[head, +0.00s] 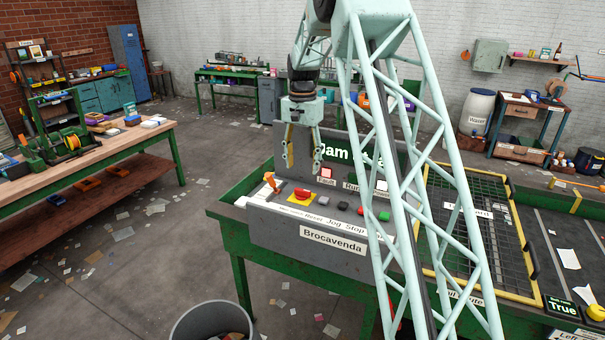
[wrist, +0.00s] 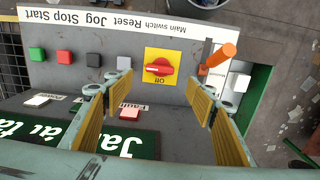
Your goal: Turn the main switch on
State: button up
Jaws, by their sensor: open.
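The main switch (head: 301,197) is a red rotary knob on a yellow plate, set on the grey control panel (head: 268,228). It also shows in the wrist view (wrist: 158,68), with an "Off" label on its plate and the upside-down words "Main switch" printed beside it. The knob's grip lies roughly sideways in that view. My gripper (head: 302,162) hangs above the panel, over the switch, with fingers pointing down. In the wrist view my gripper (wrist: 160,84) has its two fingers apart, one on each side of the switch, with nothing between them. No contact shows.
An orange-topped lever (wrist: 222,56) stands close to the switch, near one finger. Grey, black, red (wrist: 64,58) and green (wrist: 37,54) buttons line the other side. A dark green "Jam" sign (head: 338,148) rises behind the panel. A fenced belt section (head: 475,230) lies right.

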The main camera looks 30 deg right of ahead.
jog(key=shift+r, duration=1.1)
jog(key=s+a+r+n+t+b, duration=0.1)
jog(key=s+a+r+n+b, duration=0.1)
jog(key=s+a+r, duration=0.5)
jog(key=s+a+r+n+b, duration=0.1)
jog(key=s+a+r, duration=0.25)
jog(key=s, duration=0.65)
jog(key=s+a+r+n+t+b, duration=0.1)
jog(key=s+a+r+n+b, duration=0.1)
jog(key=s+a+r, duration=0.55)
jog(key=s+a+f+n+b, duration=0.2)
jog(key=s+f, duration=0.2)
jog(key=s, duration=0.7)
jog(key=s+a+f+n+t+b, duration=0.1)
jog(key=s+a+f, duration=0.1)
jog(key=s, duration=1)
jog(key=s+a+f+n+t+b, duration=0.1)
jog(key=s+f, duration=0.4)
jog(key=s, duration=0.7)
jog(key=shift+s+a+f+n+b, duration=0.15)
jog(key=shift+a+f+n+b, duration=0.15)
jog(key=shift+a+n+b, duration=0.65)
jog(key=shift+a, duration=0.1)
